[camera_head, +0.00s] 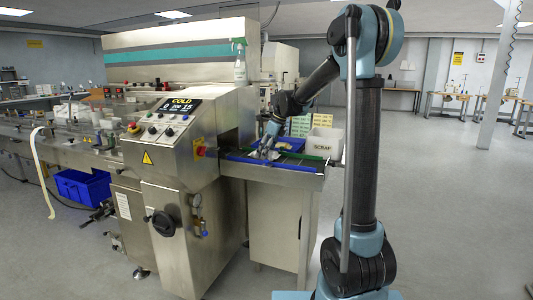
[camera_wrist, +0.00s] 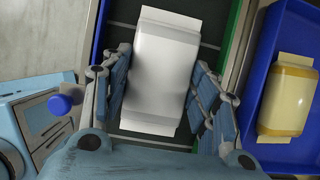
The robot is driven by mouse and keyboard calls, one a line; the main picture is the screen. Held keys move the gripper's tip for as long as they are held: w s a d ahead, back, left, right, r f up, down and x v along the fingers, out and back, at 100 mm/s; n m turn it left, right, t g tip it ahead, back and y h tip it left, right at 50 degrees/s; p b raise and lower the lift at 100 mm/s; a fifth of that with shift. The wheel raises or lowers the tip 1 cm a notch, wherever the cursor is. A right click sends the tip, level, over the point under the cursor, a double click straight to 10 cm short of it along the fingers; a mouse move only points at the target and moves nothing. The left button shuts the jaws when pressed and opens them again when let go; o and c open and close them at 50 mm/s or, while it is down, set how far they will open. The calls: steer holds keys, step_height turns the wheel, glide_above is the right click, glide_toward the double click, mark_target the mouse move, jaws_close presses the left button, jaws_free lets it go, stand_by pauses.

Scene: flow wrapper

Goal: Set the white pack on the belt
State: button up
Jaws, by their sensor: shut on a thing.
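The white pack (camera_wrist: 160,75) lies between the two fingers of my gripper (camera_wrist: 160,100) in the wrist view, with its crimped ends pointing up and down the picture. My gripper is shut on its sides. The dark belt (camera_wrist: 208,55) shows below and around the pack, between a blue rail and a green rail; I cannot tell whether the pack touches it. In the head view my gripper (camera_head: 267,150) is low over the belt (camera_head: 292,160) at the machine's outlet, and the pack there is small and mostly hidden.
A blue tray (camera_wrist: 247,110) right of the belt holds a yellowish pack (camera_wrist: 287,100). In the head view a white scrap bin (camera_head: 324,143) stands beyond the belt. The wrapper's steel body (camera_head: 180,150) with its control panel stands left. Open floor lies right.

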steer(key=shift+f, duration=0.1)
stand_by(0.6)
steer(key=o, duration=1.2)
steer(key=shift+c, duration=0.2)
steer(key=v, duration=1.2)
steer(key=shift+a, duration=0.1)
